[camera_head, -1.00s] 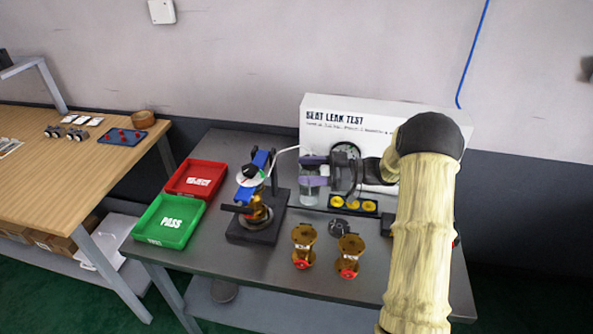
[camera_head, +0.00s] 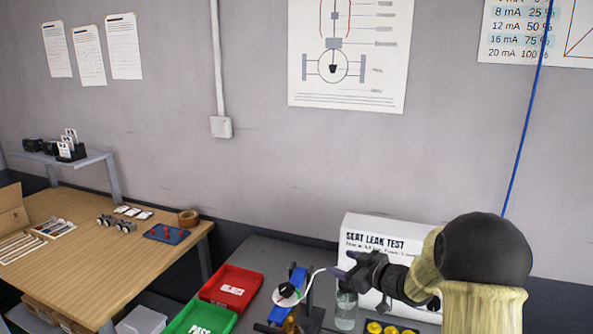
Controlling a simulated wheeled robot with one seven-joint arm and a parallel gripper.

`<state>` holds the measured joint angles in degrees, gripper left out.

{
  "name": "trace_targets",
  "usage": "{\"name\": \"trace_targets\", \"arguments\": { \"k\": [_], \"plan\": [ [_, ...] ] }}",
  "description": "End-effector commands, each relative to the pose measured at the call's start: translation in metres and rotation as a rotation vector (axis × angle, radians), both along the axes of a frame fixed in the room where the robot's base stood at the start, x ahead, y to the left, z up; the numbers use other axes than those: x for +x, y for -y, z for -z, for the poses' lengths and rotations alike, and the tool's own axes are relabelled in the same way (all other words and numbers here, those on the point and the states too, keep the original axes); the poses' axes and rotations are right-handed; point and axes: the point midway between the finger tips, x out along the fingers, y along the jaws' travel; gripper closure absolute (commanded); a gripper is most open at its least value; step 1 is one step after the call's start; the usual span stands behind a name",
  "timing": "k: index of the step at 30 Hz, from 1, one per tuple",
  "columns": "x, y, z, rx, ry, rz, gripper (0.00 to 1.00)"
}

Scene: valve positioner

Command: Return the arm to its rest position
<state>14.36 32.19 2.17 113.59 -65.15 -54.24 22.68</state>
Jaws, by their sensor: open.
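My arm, cream with a black joint, comes up from the lower right and reaches left in front of the white seat leak test box (camera_head: 385,240). My dark gripper (camera_head: 345,272) is at its end, seen from the side, open, with nothing seen between its fingers. In the picture it lies just above a clear jar (camera_head: 346,312). It also lies to the right of the blue and black fixture (camera_head: 298,278) with a white round top; whether it touches anything is hard to tell.
A red tray (camera_head: 232,289) and a green PASS tray (camera_head: 200,319) are left of the fixture on the grey bench. Yellow round parts (camera_head: 375,327) sit at the bottom edge. A wooden table (camera_head: 120,250) with small parts stands left.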

Motion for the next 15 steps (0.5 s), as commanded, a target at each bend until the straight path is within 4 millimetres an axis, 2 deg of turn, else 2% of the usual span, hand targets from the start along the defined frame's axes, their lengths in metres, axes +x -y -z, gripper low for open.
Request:
{"name": "trace_targets", "arguments": {
  "k": [2, 5, 8, 11, 15],
  "plan": [
    [-0.007, 0.007, -0.011, -0.05, -0.045, 0.115, 0.4],
    [-0.022, 0.019, -0.013, -0.108, -0.127, 0.253, 0.4],
    [-0.047, 0.031, -0.012, -0.158, -0.23, 0.38, 0.4],
    [-0.081, 0.041, -0.008, -0.198, -0.352, 0.49, 0.4],
    [-0.142, 0.048, -0.001, -0.238, -0.553, 0.612, 0.4]
  ]
}}
